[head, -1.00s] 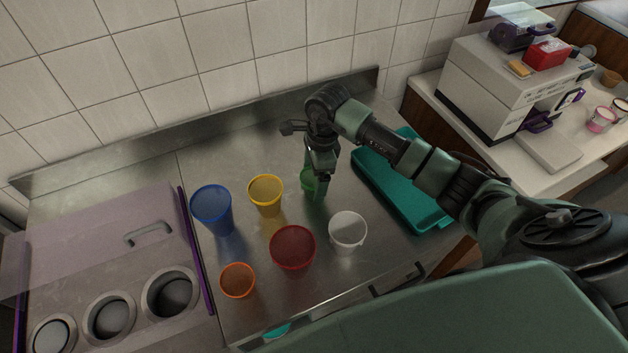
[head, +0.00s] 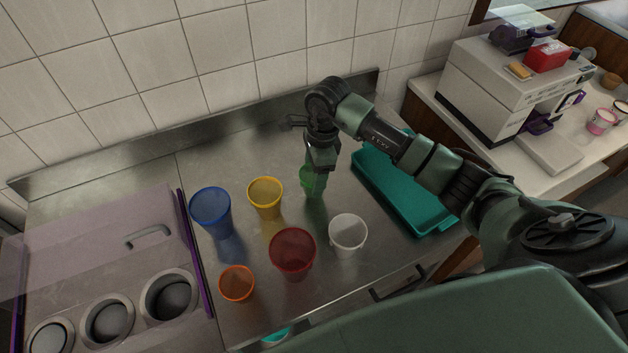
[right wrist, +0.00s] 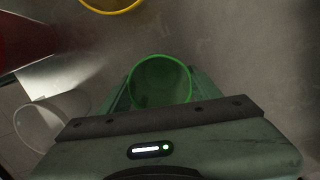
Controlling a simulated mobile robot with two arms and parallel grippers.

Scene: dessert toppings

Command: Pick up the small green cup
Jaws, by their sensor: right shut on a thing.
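The small green cup (head: 311,182) is at the middle of the steel counter in the head view, below my right gripper (head: 318,168). In the right wrist view the green cup's round rim (right wrist: 160,82) shows between the fingers of my right gripper (right wrist: 158,95). The right gripper is shut on the cup. The cup looks upright; whether its base touches the counter is hard to tell. My left gripper is not in view.
Around it stand a yellow cup (head: 265,198), a blue cup (head: 211,212), a red cup (head: 292,252), an orange cup (head: 237,284) and a white cup (head: 348,235). A teal tray (head: 400,195) lies to the right. The tiled wall (head: 225,65) is behind.

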